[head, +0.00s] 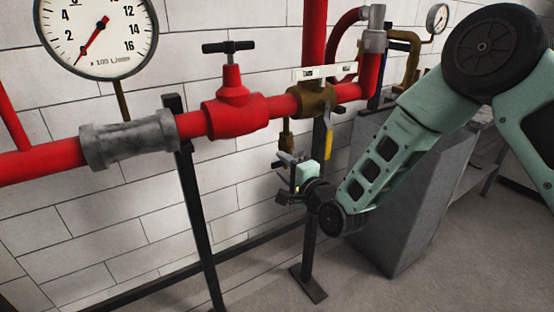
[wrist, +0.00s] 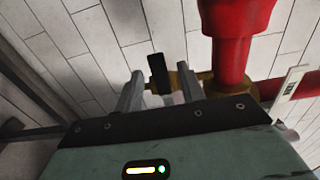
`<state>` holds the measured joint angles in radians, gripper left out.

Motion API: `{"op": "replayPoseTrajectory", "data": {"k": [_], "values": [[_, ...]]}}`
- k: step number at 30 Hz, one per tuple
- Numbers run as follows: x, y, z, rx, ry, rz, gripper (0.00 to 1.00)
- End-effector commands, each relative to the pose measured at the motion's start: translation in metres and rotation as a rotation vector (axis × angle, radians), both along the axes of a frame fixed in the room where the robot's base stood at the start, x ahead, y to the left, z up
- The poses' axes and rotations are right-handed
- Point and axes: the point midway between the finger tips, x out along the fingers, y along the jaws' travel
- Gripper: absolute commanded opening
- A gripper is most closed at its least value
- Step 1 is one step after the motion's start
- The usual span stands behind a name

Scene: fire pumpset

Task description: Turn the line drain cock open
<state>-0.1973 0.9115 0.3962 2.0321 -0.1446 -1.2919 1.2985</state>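The line drain cock (head: 287,137) is a small brass fitting hanging below the red pipe, beside the brass body with the white label. In the wrist view a black lever (wrist: 158,74) stands in front of brass (wrist: 184,80), apparently the cock's handle. My gripper (head: 285,176) is just below the cock in the head view. In the wrist view my gripper (wrist: 160,92) has its two grey fingers spread, with the black lever between them. Gaps show on both sides of the lever. The lower part of the cock is partly hidden by the gripper.
The red pipe (head: 60,158) runs above my gripper, with a red valve (head: 234,110) and black T-handle. A yellow piece (head: 328,144) hangs beside a dark support post (head: 311,245). A grey plinth (head: 400,210) stands to the right. The white wall is close behind.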

Motion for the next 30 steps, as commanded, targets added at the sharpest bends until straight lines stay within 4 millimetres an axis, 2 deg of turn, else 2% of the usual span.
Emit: {"op": "replayPoseTrajectory", "data": {"k": [3, 7, 19, 23, 24, 30], "values": [[0.016, 0.011, 0.001, 0.000, -0.001, 0.000, 0.39], [0.026, 0.018, 0.000, -0.001, -0.001, 0.001, 0.39], [0.032, 0.021, 0.000, -0.001, -0.001, 0.000, 0.39], [0.031, 0.021, 0.000, -0.001, -0.001, 0.000, 0.03], [0.031, 0.021, 0.000, -0.001, -0.001, 0.000, 0.00], [0.033, 0.021, -0.001, -0.005, -0.003, 0.000, 0.00]]}}
